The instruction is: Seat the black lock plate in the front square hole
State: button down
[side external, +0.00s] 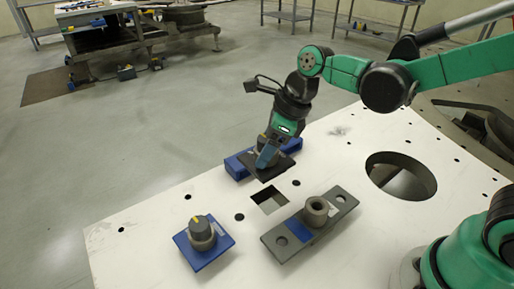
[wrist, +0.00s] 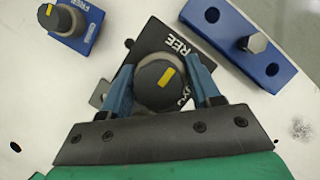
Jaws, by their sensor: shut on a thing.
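The black lock plate (side external: 281,170) is a dark square plate with a round knob on top. In the wrist view the plate (wrist: 152,38) shows pale lettering, and its knob (wrist: 160,92) has a yellow mark. My gripper (side external: 267,154) is shut on this knob, with one blue finger on each side in the wrist view (wrist: 160,70). The front square hole (side external: 269,199) is open and empty in the white table, just in front of the plate in the side view. The plate's height above the table is hard to tell. My gripper hides part of the plate.
A blue bar (side external: 235,168) lies just behind the plate; its bolt shows in the wrist view (wrist: 256,42). A blue plate with a knob (side external: 203,246) sits front left. A grey bar with a round collar (side external: 318,212) lies right of the hole. A large round hole (side external: 401,176) is farther right.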

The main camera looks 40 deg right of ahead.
jog(key=shift+s+d+f, duration=0.25)
jog(key=shift+s+f, duration=0.25)
jog(key=shift+f, duration=3)
jog(key=shift+f, duration=1.3)
dwell(0.4)
grip_release()
dwell(0.4)
jog(key=shift+r, duration=3.5)
